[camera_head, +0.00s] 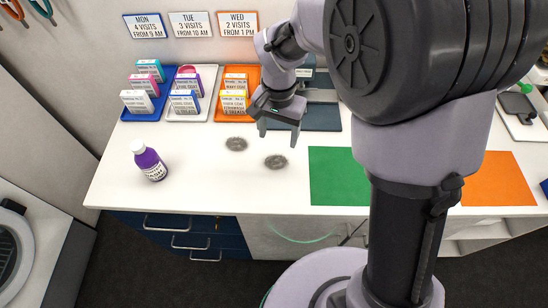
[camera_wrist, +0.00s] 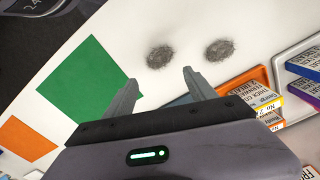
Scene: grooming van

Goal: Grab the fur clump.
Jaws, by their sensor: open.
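Two grey fur clumps lie on the white counter. In the head view, one fur clump (camera_head: 236,144) is at the left and the other fur clump (camera_head: 276,162) is to its right and nearer the front edge. In the wrist view, the clumps show at the top, one at left (camera_wrist: 160,56) and one at right (camera_wrist: 219,49), both beyond the fingertips. My gripper (camera_head: 279,138) is open and empty, above the counter close to the clumps. Its two fingers also show in the wrist view (camera_wrist: 160,82), apart with nothing between them.
Blue (camera_head: 125,112), white (camera_head: 211,115) and orange (camera_head: 222,117) trays with small boxes stand at the back. A purple bottle (camera_head: 151,163) stands at left. Green (camera_head: 338,177) and orange (camera_head: 497,180) mats lie to the right. The counter around the clumps is clear.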

